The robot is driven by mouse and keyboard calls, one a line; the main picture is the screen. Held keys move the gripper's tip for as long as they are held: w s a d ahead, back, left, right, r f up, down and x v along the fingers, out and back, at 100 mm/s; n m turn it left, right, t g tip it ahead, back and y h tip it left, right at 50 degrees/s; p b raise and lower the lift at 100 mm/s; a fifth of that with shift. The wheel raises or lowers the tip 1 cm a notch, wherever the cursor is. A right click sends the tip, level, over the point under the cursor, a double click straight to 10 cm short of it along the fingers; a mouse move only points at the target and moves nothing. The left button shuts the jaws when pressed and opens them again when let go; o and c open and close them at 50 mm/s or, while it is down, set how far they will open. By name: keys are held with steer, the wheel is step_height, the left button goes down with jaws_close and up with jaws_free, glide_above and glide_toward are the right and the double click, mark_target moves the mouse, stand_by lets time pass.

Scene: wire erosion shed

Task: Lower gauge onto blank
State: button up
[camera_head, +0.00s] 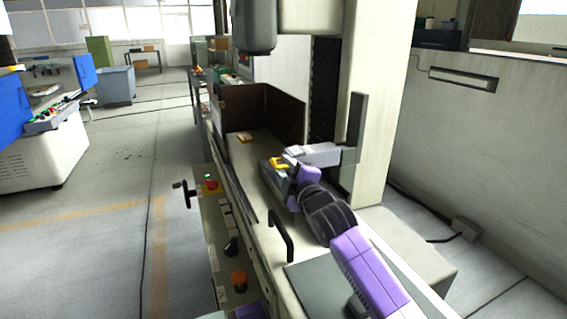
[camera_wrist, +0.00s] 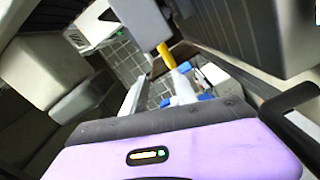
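A pale grey arm (camera_head: 314,153) juts left from a dark bracket on the machine column, likely the gauge. A yellow piece (camera_head: 279,162) shows by its left end. In the wrist view the yellow piece (camera_wrist: 165,56) extends below a grey block (camera_wrist: 141,20). My gripper (camera_head: 297,174) is close under the grey arm. In the wrist view my gripper (camera_wrist: 156,82) has two pale fingers apart, with floor visible between them. The yellow piece overlaps the right finger; I cannot tell whether they touch. I cannot clearly pick out the blank; a grey block (camera_head: 268,172) sits below the grey arm.
A brown guard (camera_head: 285,110) walls the back of the machine bed. A small pale yellow block (camera_head: 243,138) lies on the bed. A black handle (camera_head: 281,236) stands at the front edge. The machine column (camera_head: 378,90) is close on the right.

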steer(key=shift+p+v, duration=2.3)
steer(key=shift+v, duration=1.25)
